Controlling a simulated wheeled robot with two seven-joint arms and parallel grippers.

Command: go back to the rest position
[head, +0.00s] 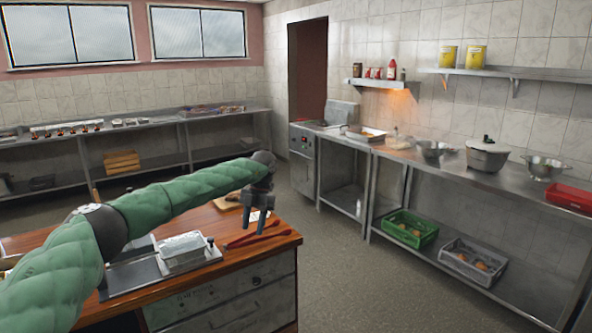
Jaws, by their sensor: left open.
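My left gripper (256,222) hangs at the end of my green left arm, above the right part of the wooden-topped counter (222,222). Its two dark fingers point down and stand apart, with nothing between them. Behind it, a board with food (232,196) is partly hidden by the gripper. Red tongs (256,236) lie on the counter just below the fingers. My right gripper does not show.
A metal container (183,250) stands on the counter near my forearm. A steel bench (450,176) with pots and a red tray (568,197) runs along the right wall. Green (410,228) and grey (472,262) crates sit on its lower shelf. The floor between is clear.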

